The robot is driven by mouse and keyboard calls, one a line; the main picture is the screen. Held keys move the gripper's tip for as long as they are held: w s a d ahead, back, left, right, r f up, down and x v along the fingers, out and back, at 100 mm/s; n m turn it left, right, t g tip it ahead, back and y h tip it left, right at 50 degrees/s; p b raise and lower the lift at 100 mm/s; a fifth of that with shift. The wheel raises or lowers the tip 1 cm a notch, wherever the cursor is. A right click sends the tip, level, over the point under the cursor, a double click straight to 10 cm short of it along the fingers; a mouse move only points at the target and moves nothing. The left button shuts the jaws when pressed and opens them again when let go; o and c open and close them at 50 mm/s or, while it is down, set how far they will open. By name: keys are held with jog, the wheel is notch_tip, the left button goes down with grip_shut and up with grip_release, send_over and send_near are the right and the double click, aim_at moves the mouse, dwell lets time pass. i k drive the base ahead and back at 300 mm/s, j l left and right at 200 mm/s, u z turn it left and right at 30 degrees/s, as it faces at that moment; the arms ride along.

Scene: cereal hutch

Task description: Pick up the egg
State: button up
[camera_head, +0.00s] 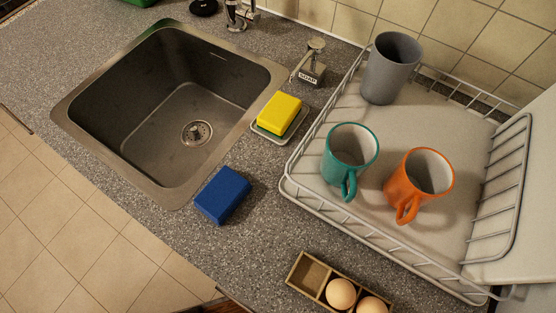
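Two brown eggs sit in a small wooden box at the bottom edge of the head view. One egg (341,293) is fully in view, and the other egg (372,306) beside it on the right is cut off by the frame edge. The wooden box (307,274) has dividers, and its left compartment looks empty. It rests on the speckled grey counter near the front edge. My gripper is not in view.
A white dish rack (335,213) holds a teal mug (349,150), an orange mug (418,183) and a grey cup (391,68). A blue block (222,195), a yellow sponge (279,112) on a dish and a soap dispenser (311,68) stand near the steel sink (110,159).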

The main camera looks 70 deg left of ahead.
aim_at(341, 293)
jog(key=u, duration=0.8)
